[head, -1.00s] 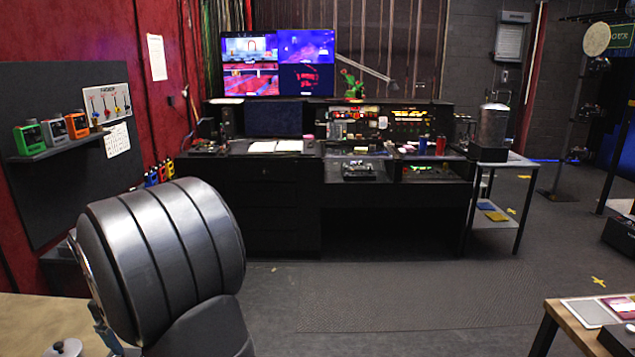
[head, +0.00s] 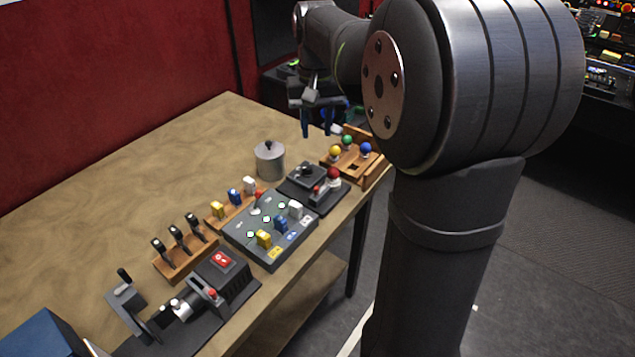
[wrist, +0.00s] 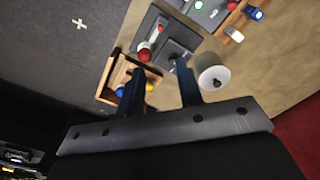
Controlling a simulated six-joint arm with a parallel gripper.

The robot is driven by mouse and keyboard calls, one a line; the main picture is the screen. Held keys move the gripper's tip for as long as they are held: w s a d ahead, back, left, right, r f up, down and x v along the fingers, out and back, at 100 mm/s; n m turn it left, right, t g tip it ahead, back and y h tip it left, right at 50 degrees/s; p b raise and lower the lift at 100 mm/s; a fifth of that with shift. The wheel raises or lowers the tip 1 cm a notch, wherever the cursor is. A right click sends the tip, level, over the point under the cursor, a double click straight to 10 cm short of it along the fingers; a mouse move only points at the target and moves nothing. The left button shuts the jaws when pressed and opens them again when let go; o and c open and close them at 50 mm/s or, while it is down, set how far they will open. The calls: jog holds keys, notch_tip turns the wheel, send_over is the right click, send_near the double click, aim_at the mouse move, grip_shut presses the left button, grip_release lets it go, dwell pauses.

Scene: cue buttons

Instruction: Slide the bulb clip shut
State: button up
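My gripper (head: 317,126) is above the far end of the bench in the head view, fingers pointing down. In the wrist view the gripper (wrist: 163,80) has its two dark fingers apart with nothing between them. I cannot tell for sure which part is the bulb clip. A black-based device (head: 185,310) at the near left end has a silver and white cylindrical part (head: 180,308), a red-tipped lever and a grey upright bracket (head: 128,300). It is far from the gripper and out of the wrist view.
A wooden tray with coloured balls (head: 350,152), a joystick box (head: 302,177), a lidded grey pot (head: 269,160), a button panel (head: 270,240) and a rack of black levers (head: 183,250) line the bench. A blue box (head: 45,335) is at lower left. The bench's back left is bare.

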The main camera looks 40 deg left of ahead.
aim_at(316, 188)
notch_tip(316, 188, down, 17)
jog(key=shift+f, duration=0.1)
dwell(0.4)
